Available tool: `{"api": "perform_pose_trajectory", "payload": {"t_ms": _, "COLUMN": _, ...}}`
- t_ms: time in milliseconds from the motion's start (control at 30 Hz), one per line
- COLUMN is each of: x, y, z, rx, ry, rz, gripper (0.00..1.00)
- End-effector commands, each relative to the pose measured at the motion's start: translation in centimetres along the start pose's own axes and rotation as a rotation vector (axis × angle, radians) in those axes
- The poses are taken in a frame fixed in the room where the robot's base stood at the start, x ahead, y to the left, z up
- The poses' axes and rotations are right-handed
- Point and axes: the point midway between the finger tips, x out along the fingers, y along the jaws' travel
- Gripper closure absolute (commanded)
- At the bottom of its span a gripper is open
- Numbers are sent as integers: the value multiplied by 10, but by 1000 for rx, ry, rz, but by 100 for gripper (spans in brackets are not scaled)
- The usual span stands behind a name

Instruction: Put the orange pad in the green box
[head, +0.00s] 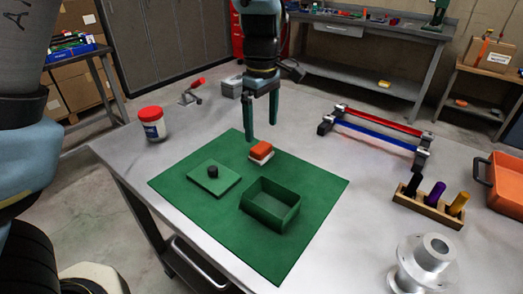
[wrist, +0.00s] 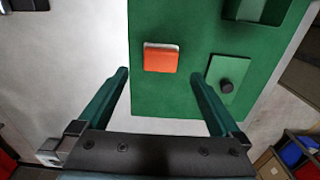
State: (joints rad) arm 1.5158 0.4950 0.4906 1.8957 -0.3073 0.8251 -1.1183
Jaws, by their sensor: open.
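The orange pad (head: 262,149) sits on top of a white layer and lies on the green mat (head: 310,190). It also shows in the wrist view (wrist: 160,60), ahead of the fingers. The green box (head: 270,208) is open and empty on the mat, nearer the camera than the pad. Its lid (head: 214,181), flat green with a black knob, lies on the mat to the left of the box. My gripper (head: 262,128) is open and empty above the table by the pad. In the wrist view the fingers (wrist: 160,80) are wide apart with nothing between them.
A white jar with a red lid (head: 152,124) stands at the table's left. A red and blue rail frame (head: 375,135), a wooden holder with coloured cylinders (head: 430,208), a metal flanged part (head: 425,264) and an orange bin (head: 505,185) stand to the right.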

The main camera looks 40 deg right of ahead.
Motion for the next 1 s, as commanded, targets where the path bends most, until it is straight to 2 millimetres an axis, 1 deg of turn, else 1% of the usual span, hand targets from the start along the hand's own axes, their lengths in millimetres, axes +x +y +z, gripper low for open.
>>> {"api": "perform_pose_trajectory", "payload": {"t_ms": 33, "x": 6, "y": -1, "z": 0, "rx": -2, "ry": 0, "rz": -3, "gripper": 0}}
{"api": "perform_pose_trajectory", "payload": {"t_ms": 267, "x": 23, "y": -1, "z": 0, "rx": -2, "ry": -1, "rz": -3, "gripper": 0}}
{"api": "perform_pose_trajectory", "payload": {"t_ms": 433, "x": 49, "y": -2, "z": -1, "rx": -3, "ry": -1, "rz": -5, "gripper": 0}}
{"api": "perform_pose_trajectory", "payload": {"t_ms": 533, "x": 60, "y": -1, "z": -1, "rx": -2, "ry": -1, "rz": -3, "gripper": 0}}
{"api": "perform_pose_trajectory", "payload": {"t_ms": 633, "x": 66, "y": -1, "z": 0, "rx": -2, "ry": -1, "rz": -2, "gripper": 0}}
{"api": "perform_pose_trajectory", "payload": {"t_ms": 833, "x": 66, "y": -1, "z": 0, "rx": -2, "ry": -1, "rz": 0, "gripper": 0}}
{"api": "perform_pose_trajectory", "payload": {"t_ms": 867, "x": 66, "y": -1, "z": 0, "rx": -2, "ry": -1, "rz": 0, "gripper": 2}}
{"api": "perform_pose_trajectory", "payload": {"t_ms": 1000, "x": 66, "y": -1, "z": 0, "rx": -1, "ry": -1, "rz": 0, "gripper": 18}}
